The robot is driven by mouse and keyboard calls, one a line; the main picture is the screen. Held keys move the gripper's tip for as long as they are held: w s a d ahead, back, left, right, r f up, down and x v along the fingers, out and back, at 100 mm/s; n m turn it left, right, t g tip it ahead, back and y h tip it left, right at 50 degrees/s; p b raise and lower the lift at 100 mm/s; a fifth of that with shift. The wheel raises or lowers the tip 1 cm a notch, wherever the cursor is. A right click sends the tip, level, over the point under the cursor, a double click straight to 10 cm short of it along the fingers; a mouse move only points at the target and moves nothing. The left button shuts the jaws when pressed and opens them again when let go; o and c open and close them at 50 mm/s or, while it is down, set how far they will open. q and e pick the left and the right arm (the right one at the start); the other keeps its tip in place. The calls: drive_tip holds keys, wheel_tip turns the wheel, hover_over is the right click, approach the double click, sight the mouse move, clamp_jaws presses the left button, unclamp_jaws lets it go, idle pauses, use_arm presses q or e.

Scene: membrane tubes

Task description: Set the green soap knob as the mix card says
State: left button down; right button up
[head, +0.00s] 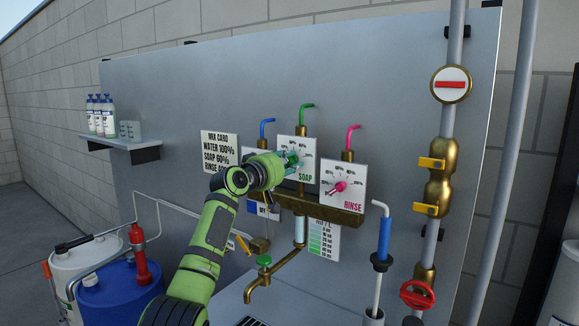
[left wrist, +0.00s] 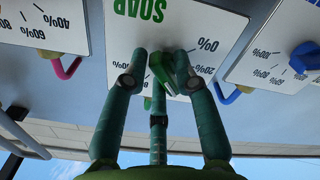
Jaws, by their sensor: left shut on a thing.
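The green soap knob (head: 293,158) sits on the white SOAP dial plate (head: 306,147), mostly covered by my left gripper (head: 286,161). In the left wrist view, which is upside down, the fingers of my left gripper (left wrist: 164,62) close around the green knob (left wrist: 168,76), near the 0% and 20% marks. The fingers hide much of the dial, and I cannot tell exactly where the knob points. The mix card (head: 220,151) reads water 100%, soap 60%; the rinse figure is partly covered and seems to start with 4. My right gripper is out of view.
The RINSE dial with its pink knob (head: 340,187) is close on the right. The water dial (head: 263,209) is mostly behind my left arm. A brass tap (head: 258,290) is below, a blue-handled wand (head: 384,240) to the right, and a bottle shelf (head: 122,142) at far left.

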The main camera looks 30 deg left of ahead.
use_arm(q)
drive_tip(key=m, duration=0.5)
drive_tip(key=shift+a+m+b, duration=0.1)
drive_tip(key=shift+m+b, duration=0.2)
drive_tip(key=shift+m, duration=0.1)
idle(0.4)
drive_tip(key=c, duration=1.1)
unclamp_jaws()
drive_tip(key=shift+c, duration=0.2)
drive_tip(key=shift+f, duration=0.1)
